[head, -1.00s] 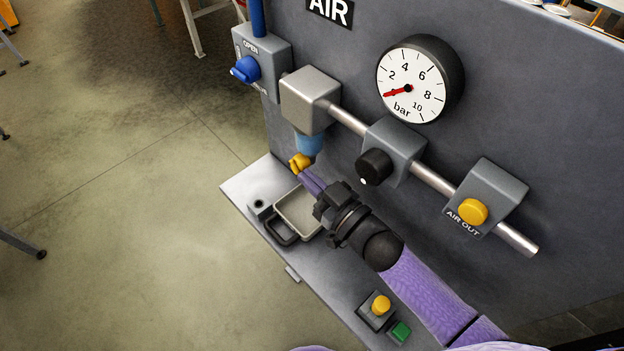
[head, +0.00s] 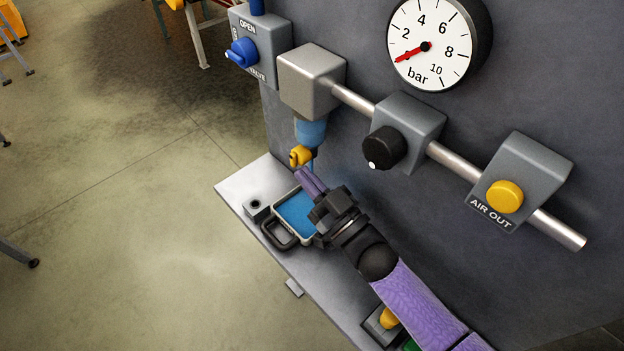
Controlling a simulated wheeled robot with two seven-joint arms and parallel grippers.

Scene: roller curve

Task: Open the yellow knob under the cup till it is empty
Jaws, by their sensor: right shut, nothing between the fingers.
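The yellow knob (head: 299,156) sits under the blue-tinted clear cup (head: 311,132), which hangs below a grey filter block (head: 309,80). A thin blue stream (head: 312,165) runs down from below the cup. Blue liquid (head: 297,214) lies in the tray (head: 279,205) beneath it. My right gripper (head: 302,174) is shut and empty, with its purple fingertips just below the knob; I cannot tell whether they touch it. My left gripper is not in view. How much liquid is left in the cup is hard to tell.
A blue valve knob (head: 241,53) is at the upper left. The gauge (head: 427,44) needle points low, below 2. A black regulator knob (head: 385,148) and a yellow AIR OUT button (head: 504,196) are on the right. The shelf (head: 240,186) has a black-handled tray.

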